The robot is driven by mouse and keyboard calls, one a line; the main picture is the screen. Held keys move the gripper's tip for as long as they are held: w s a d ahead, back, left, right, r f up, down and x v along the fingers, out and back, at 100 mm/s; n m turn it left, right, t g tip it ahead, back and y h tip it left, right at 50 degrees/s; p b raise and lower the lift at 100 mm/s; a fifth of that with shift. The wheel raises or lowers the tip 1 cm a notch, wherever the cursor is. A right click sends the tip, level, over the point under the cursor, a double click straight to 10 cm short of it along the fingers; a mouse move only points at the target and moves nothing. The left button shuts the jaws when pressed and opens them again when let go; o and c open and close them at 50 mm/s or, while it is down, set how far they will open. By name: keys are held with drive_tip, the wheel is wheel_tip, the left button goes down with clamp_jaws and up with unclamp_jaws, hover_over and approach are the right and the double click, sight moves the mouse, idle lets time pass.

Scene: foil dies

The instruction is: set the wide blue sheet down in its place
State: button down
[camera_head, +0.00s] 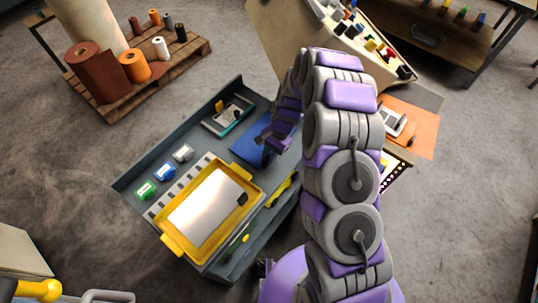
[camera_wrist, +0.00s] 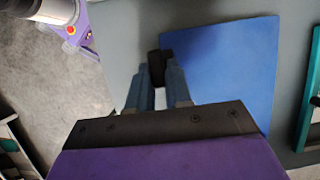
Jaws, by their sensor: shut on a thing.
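The wide blue sheet (camera_head: 250,146) is over the grey bench top, right of its middle, partly hidden by my arm. In the wrist view the sheet (camera_wrist: 235,65) looks flat, with my gripper at its left edge. My gripper (camera_wrist: 157,75) is shut on a small black tab (camera_wrist: 153,62) at that edge. In the head view my gripper (camera_head: 272,138) is small and dark beside the sheet. I cannot tell whether the sheet touches the bench or hangs just above it. No marked place for it is clearly visible.
A yellow tray (camera_head: 176,243) with a pale sheet (camera_head: 208,208) lies at the bench's front. A teal-edged tray (camera_head: 228,116) is behind the blue sheet. Green (camera_head: 146,190), blue (camera_head: 164,172) and white (camera_head: 184,153) items line the left. A yellow tool (camera_head: 281,190) lies at the right.

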drive_tip(key=shift+d+f, duration=0.15)
drive_tip(key=shift+d, duration=0.35)
drive_tip(key=shift+f, duration=0.15)
drive_tip(key=shift+f, duration=0.1)
drive_tip(key=c, duration=1.1)
unclamp_jaws()
drive_tip(key=shift+a, duration=0.35)
drive_tip(key=shift+o, duration=0.7)
drive_tip(key=shift+d, duration=0.2)
drive_tip(key=p+v, duration=0.1)
drive_tip(key=v, duration=1.6)
drive_tip(key=shift+p, duration=0.3)
